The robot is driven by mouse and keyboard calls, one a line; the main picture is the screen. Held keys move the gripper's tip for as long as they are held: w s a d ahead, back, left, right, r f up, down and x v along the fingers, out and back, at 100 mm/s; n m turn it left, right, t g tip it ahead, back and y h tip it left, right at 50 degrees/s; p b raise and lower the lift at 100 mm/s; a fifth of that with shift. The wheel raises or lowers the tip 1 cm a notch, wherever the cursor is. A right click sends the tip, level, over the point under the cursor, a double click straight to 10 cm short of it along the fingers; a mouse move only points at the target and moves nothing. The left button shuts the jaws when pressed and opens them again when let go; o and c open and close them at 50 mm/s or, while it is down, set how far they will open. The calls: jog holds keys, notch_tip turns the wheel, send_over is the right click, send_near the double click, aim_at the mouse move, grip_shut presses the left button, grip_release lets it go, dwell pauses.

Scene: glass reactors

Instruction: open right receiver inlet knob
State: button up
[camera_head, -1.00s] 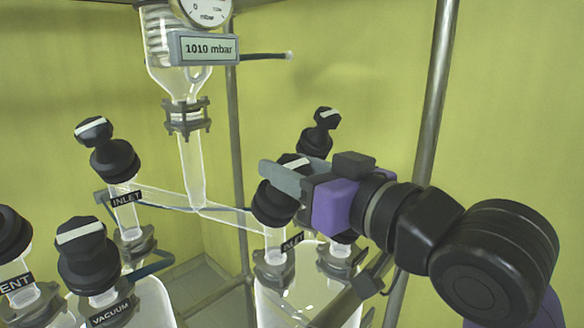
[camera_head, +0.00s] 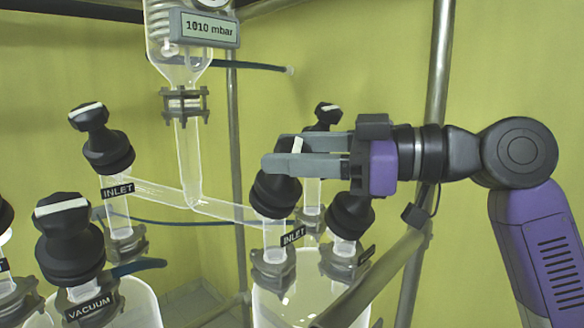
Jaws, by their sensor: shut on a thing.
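The right receiver's inlet knob (camera_head: 276,196) is black and sits on a glass neck above a tilted INLET label (camera_head: 293,236), right of centre. My gripper (camera_head: 277,154) reaches in from the right with its two grey fingers, one on each side of the knob's top, and is shut on it. The white mark (camera_head: 297,146) on the knob's top shows between the fingers and stands nearly upright in the picture. Part of the knob's top is hidden by the fingers. The right receiver vessel (camera_head: 285,300) is below.
The left receiver's inlet knob (camera_head: 104,145) and vacuum knob (camera_head: 68,240) stand at left. Another black knob (camera_head: 350,215) is just below my gripper, and one (camera_head: 326,115) is behind. A metal post (camera_head: 440,85) and slanted rail (camera_head: 375,275) are close to my arm.

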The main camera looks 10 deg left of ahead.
jog(key=n+g, duration=0.2)
jog(key=n+g+p, duration=0.1)
jog(key=n+g+h, duration=0.1)
jog(key=n+g, duration=0.1)
jog(key=shift+r+n+g, duration=0.25)
jog(key=shift+n+g, duration=0.05)
jog(key=shift+n+g+h+p, duration=0.6)
jog(key=shift+n+g+p, duration=0.4)
jog(key=shift+n, duration=0.1)
jog(key=shift+s+f+n+g+h+p, duration=0.15)
jog(key=shift+n+g+h+p, duration=0.25)
jog(key=shift+n, duration=0.2)
jog(key=shift+f+n, duration=0.15)
jog(key=shift+n, duration=0.15)
jog(key=o, duration=1.4)
jog(key=shift+f, duration=0.1)
